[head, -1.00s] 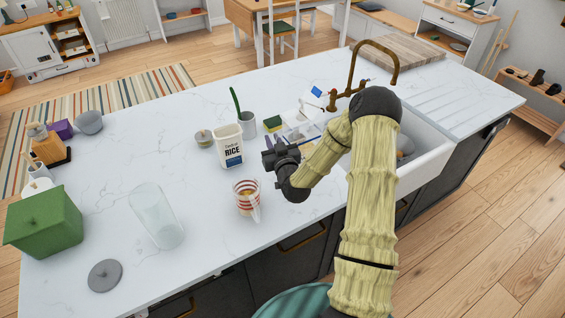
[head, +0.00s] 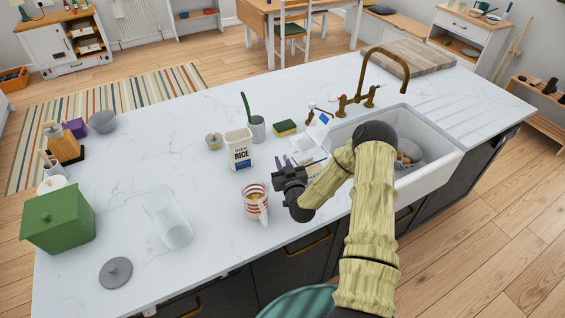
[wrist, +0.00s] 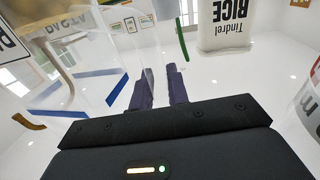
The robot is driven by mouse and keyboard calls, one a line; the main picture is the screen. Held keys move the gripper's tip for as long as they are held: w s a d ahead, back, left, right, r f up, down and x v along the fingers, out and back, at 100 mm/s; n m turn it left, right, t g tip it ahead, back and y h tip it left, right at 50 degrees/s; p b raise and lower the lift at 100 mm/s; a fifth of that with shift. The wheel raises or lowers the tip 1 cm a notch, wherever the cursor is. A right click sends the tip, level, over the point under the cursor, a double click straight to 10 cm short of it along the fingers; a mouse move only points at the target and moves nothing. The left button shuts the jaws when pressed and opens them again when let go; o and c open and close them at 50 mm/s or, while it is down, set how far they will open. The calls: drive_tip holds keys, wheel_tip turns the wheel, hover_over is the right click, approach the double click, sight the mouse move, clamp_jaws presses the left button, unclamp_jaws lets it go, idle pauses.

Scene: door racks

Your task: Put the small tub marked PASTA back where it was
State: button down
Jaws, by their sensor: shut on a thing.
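The small clear tub marked PASTA (head: 306,146) shows in the head view just beyond my gripper (head: 288,176), near the sink's left edge. In the wrist view the clear tub (wrist: 92,62) fills the upper left, with PASTA lettering and blue strips on it. My gripper's fingers (wrist: 158,86) are close together at its edge, shut on it. The tub appears held above the counter, but its exact height and whether its base touches anything cannot be told. My arm hides part of it in the head view.
The white sink (head: 438,166) is to the right.

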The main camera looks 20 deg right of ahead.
drive_tip(key=shift+f, duration=0.45)
drive_tip(key=shift+f, duration=0.2)
drive_tip(key=c, duration=1.4)
unclamp_jaws()
drive_tip(key=shift+o, duration=0.2)
drive_tip(key=shift+r, duration=0.1)
